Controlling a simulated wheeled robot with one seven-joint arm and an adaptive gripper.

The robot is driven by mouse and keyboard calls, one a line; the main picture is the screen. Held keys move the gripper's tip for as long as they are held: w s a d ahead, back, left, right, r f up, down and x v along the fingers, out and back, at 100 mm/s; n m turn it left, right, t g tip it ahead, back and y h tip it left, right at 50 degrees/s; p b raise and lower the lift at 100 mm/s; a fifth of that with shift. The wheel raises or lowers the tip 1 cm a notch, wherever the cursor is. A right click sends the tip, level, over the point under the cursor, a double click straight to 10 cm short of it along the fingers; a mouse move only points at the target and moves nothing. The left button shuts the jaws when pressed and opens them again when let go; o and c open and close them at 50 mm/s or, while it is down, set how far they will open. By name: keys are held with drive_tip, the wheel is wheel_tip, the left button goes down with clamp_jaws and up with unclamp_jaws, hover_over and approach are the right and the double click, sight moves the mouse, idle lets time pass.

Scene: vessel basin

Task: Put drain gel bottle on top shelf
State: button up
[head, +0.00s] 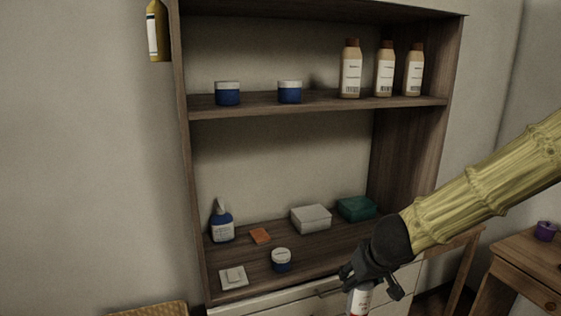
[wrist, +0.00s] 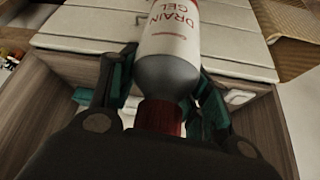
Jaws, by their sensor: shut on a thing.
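The drain gel bottle (wrist: 168,50) is pale with red lettering, a grey shoulder and a red cap. In the wrist view my gripper (wrist: 163,95) has its fingers on both sides of the bottle near the cap end. In the head view the bottle (head: 358,300) shows only in part below my gripper (head: 371,282), at the lower edge, in front of the shelf unit's drawers. The top shelf (head: 335,107) holds two blue jars (head: 228,93) (head: 290,91) on the left and three tan bottles (head: 384,70) with brown caps on the right.
Free room shows between the top shelf's jars and bottles. A wooden table (head: 525,270) stands right.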

drive_tip(key=f, duration=0.1)
drive_tip(key=d+f, duration=0.1)
drive_tip(key=f, duration=0.1)
drive_tip(key=shift+w+d+f, duration=0.15)
drive_tip(key=shift+w+f, duration=0.1)
drive_tip(key=shift+w, duration=0.05)
drive_tip(key=s+a+f+m, duration=0.1)
drive_tip(key=s+f, duration=0.1)
drive_tip(key=f, duration=0.9)
drive_tip(key=s+a+f+h, duration=0.1)
drive_tip(key=s+f, duration=0.1)
drive_tip(key=f, duration=0.8)
drive_tip(key=shift+f+m, duration=0.35)
drive_tip(key=shift+m, duration=0.05)
